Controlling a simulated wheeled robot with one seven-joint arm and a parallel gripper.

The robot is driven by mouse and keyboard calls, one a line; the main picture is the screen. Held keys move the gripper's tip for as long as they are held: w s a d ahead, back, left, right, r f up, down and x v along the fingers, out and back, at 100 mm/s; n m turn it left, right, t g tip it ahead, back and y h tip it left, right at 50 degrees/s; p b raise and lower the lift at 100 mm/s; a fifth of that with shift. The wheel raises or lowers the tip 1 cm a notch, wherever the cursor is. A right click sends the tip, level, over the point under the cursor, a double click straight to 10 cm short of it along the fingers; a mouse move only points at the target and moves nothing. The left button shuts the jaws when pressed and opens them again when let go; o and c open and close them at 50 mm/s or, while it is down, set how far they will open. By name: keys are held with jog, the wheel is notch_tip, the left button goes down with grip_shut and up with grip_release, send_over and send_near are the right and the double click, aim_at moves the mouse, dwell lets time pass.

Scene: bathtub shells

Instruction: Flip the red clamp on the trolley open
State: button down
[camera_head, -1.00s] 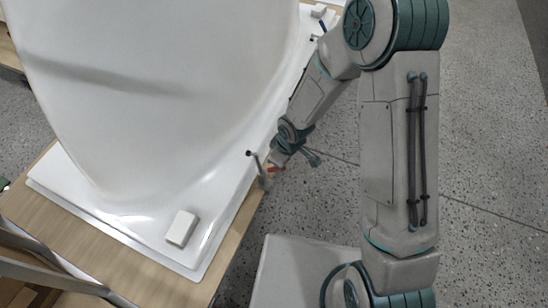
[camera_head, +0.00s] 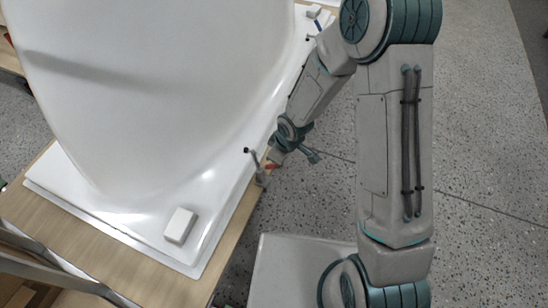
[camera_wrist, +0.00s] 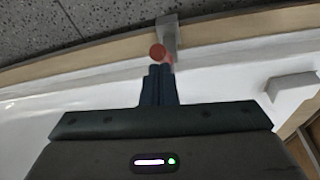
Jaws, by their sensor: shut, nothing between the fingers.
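The clamp (camera_head: 260,178) is fixed at the wooden edge of the trolley (camera_head: 236,222). It has a grey body, an upright arm with a black tip, and a red handle (camera_head: 271,167). In the wrist view the red rounded handle end (camera_wrist: 158,52) shows just beyond my fingertips, with the grey clamp body (camera_wrist: 168,30) behind it. My gripper (camera_wrist: 160,68) is shut and empty, its dark fingers together close to the red handle. I cannot tell whether they touch it. In the head view my wrist hides most of the gripper.
A large white bathtub shell (camera_head: 150,110) lies on the trolley. A white block (camera_head: 180,226) sits on its rim near the clamp. Open speckled floor (camera_head: 470,130) lies to the right.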

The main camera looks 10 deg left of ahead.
jog(key=s+d+r+p, duration=0.1)
jog(key=d+r+p, duration=0.4)
jog(key=d, duration=0.2)
jog(key=shift+s+d+r+p, duration=0.25)
jog(key=shift+s+r+p, duration=0.05)
jog(key=shift+p, duration=0.1)
dwell(0.4)
jog(key=d+r+m+h+p, duration=0.1)
jog(key=d+r+m+p, duration=0.15)
jog(key=r+p, duration=0.45)
jog(key=d+r+m+t+h+p, duration=0.15)
jog(key=d+r, duration=0.25)
jog(key=r, duration=0.7)
jog(key=d+r+m+p, duration=0.25)
jog(key=r+p, duration=0.25)
jog(key=r, duration=0.4)
jog(key=s+d+r+m+p, duration=0.1)
jog(key=s+r+m+p, duration=0.1)
jog(key=r+p, duration=0.3)
jog(key=s+d+r+m+p, duration=0.2)
jog(key=s+r+p, duration=0.3)
jog(key=r, duration=0.9)
jog(key=s+d+r+m+p, duration=0.2)
jog(key=r+p, duration=0.3)
jog(key=r, duration=0.5)
jog(key=shift+s+d+r+m, duration=0.15)
jog(key=shift+s+m, duration=0.6)
jog(key=shift+s, duration=0.05)
